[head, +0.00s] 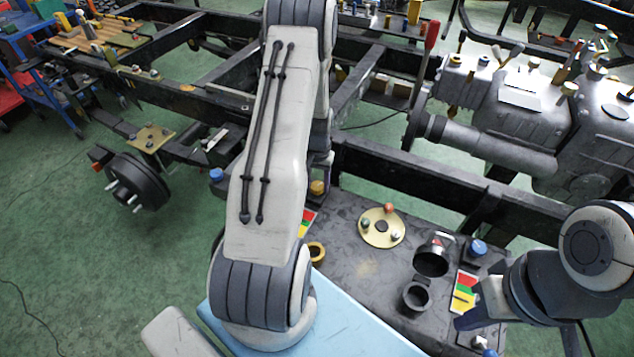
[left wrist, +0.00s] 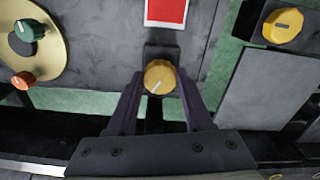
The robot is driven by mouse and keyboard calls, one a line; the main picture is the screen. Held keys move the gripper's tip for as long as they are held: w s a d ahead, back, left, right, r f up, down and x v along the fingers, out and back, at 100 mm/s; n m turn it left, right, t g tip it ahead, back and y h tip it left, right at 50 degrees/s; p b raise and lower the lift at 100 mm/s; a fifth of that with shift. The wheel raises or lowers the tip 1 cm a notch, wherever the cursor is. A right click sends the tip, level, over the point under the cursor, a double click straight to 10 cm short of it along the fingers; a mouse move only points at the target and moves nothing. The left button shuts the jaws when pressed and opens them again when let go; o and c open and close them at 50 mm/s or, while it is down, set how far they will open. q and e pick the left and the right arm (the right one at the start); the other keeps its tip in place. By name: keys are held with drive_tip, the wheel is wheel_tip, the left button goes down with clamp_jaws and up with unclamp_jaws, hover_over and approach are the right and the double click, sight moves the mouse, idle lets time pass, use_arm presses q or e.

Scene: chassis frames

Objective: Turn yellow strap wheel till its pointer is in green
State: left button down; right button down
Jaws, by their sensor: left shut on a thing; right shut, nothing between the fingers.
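A yellow wheel (left wrist: 159,77) with a white line on its face sits between the purple fingers of my left gripper (left wrist: 160,80), which is shut on it. The white line points down and slightly left in the left wrist view. In the head view a yellow wheel (head: 318,187) shows beside my left arm, which hides the left gripper. A colour card (head: 307,220) with red, yellow and green shows partly; only its red part (left wrist: 166,11) is in the left wrist view. No pointer on this card is visible. My right gripper (head: 466,321) is shut and empty beside another colour card (head: 465,293).
A brass disc (head: 382,228) with small knobs lies on the dark plate (head: 350,275). Black cups (head: 416,296) and a blue cap (head: 478,247) stand to its right. Another yellow knob (left wrist: 283,25) is at the upper right in the left wrist view.

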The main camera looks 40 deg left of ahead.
sight(317, 185)
use_arm(q)
drive_tip(key=shift+c, duration=1.5)
unclamp_jaws()
drive_tip(key=shift+r, duration=0.1)
wheel_tip(317, 185, up, 10)
drive_tip(key=shift+r, duration=0.15)
